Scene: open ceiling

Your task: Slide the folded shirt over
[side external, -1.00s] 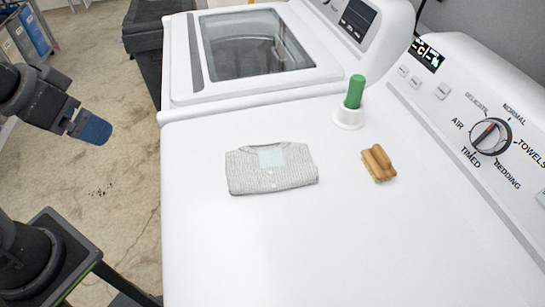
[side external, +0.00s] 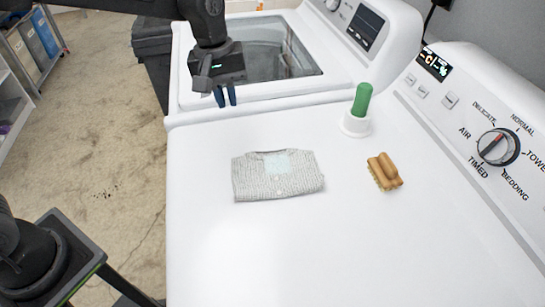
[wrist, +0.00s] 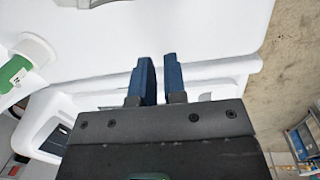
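The folded shirt (side external: 278,177) is light grey and patterned, with a pale blue-green patch at its collar. It lies flat on the white dryer top (side external: 330,245), left of the brush. My gripper (side external: 225,97) is above and behind the shirt, near the gap between the two machines, with its blue fingers pointing down. The fingers (wrist: 160,78) are slightly apart with nothing between them, and do not touch the shirt. A grey edge, seemingly the shirt (wrist: 100,10), shows at the top of the wrist view.
A wooden brush (side external: 385,172) lies right of the shirt. A green-handled tool (side external: 361,100) stands in a white holder (side external: 355,125) behind it. The control panel (side external: 480,140) rises at the right. The dryer top in front of the shirt is clear.

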